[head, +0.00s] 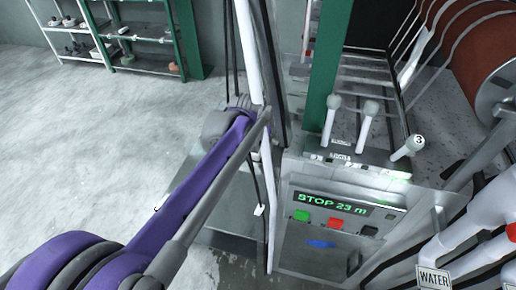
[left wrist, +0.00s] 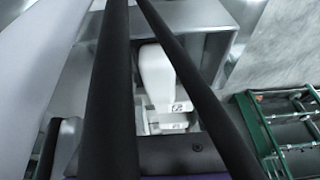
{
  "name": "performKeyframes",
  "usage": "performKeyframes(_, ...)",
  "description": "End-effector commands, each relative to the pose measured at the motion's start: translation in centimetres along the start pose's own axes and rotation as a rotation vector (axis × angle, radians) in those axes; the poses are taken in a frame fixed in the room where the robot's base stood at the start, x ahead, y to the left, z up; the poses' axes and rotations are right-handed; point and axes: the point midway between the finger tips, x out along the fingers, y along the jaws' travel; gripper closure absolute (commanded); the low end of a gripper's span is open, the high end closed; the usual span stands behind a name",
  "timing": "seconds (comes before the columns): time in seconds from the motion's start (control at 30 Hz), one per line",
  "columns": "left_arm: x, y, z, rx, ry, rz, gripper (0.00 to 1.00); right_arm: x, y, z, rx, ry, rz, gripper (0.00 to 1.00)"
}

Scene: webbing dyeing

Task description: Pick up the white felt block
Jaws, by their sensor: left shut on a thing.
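A small white block (head: 259,210), which I take for the white felt block, is in the head view, left of the control panel. My left gripper (head: 257,203) has long thin dark fingers that come down from the end of my purple arm and close on this block. The block looks held clear of the grey floor. In the left wrist view the dark fingers run close together toward the top edge, so their tips and the held block are out of that picture. My right gripper is in neither view.
A control panel (head: 331,206) reads STOP 23 m. White-knobbed levers (head: 367,125) stand above it. A green post (head: 325,60) and a roll of reddish-brown webbing (head: 470,45) are close by. Green shelving (head: 140,38) stands at the back left. The floor at left is clear.

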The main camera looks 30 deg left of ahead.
Motion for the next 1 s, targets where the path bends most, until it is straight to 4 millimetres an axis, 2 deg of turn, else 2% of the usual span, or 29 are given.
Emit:
performKeyframes(0.17, -0.7, -0.9, -0.3, -0.003, 0.000, -0.002, 0.84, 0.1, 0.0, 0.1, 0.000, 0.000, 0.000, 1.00)
performKeyframes(0.57, -6.6, -0.8, -2.7, 0.000, 0.000, 0.000, 0.84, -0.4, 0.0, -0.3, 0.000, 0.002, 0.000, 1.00)
performKeyframes(0.77, -6.4, -5.1, -2.6, -0.007, -0.001, -0.004, 0.84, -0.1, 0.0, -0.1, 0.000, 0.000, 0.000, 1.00)
performKeyframes(1.0, -6.4, -12.3, -2.6, -0.009, 0.000, -0.005, 0.84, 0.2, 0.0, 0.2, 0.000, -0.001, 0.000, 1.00)
